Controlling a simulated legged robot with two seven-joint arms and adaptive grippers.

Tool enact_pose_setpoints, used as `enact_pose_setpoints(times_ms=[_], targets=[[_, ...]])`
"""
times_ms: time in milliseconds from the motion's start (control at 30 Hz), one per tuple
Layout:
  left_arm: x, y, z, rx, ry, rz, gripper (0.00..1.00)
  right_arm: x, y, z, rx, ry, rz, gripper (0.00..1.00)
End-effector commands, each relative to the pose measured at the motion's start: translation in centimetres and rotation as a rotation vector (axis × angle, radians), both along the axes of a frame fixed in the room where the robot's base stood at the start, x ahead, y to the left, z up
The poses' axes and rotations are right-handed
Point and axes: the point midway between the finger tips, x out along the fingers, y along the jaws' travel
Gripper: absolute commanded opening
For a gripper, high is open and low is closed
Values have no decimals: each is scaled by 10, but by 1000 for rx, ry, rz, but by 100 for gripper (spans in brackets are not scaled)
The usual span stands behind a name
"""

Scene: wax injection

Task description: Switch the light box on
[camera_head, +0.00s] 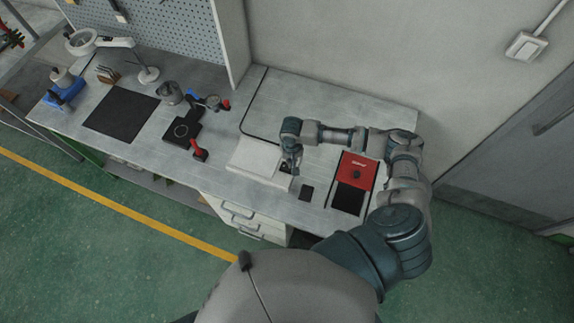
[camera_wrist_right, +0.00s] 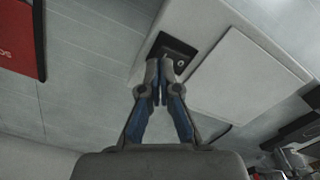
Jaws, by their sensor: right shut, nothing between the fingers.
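The light box (camera_head: 241,166) is a flat white box on the bench, left of my right gripper. It also shows in the right wrist view, where its casing (camera_wrist_right: 205,22) carries a pale panel (camera_wrist_right: 245,70) and a small black switch plate (camera_wrist_right: 178,55). My right gripper (camera_head: 288,169) is over the right end of the box. In the right wrist view its fingertips (camera_wrist_right: 165,68) are together and empty, right at the switch plate and partly covering it. I cannot tell whether they touch the switch. The panel looks unlit. My left gripper is out of view.
The bench behind the box is clear.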

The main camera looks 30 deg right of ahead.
Motion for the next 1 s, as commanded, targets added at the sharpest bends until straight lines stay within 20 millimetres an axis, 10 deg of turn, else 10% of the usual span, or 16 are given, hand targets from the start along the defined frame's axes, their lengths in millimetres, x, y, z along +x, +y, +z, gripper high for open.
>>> enact_pose_setpoints(times_ms=[1000], targets=[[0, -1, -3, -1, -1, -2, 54, 0, 1, -14, 1, 1, 1, 0]])
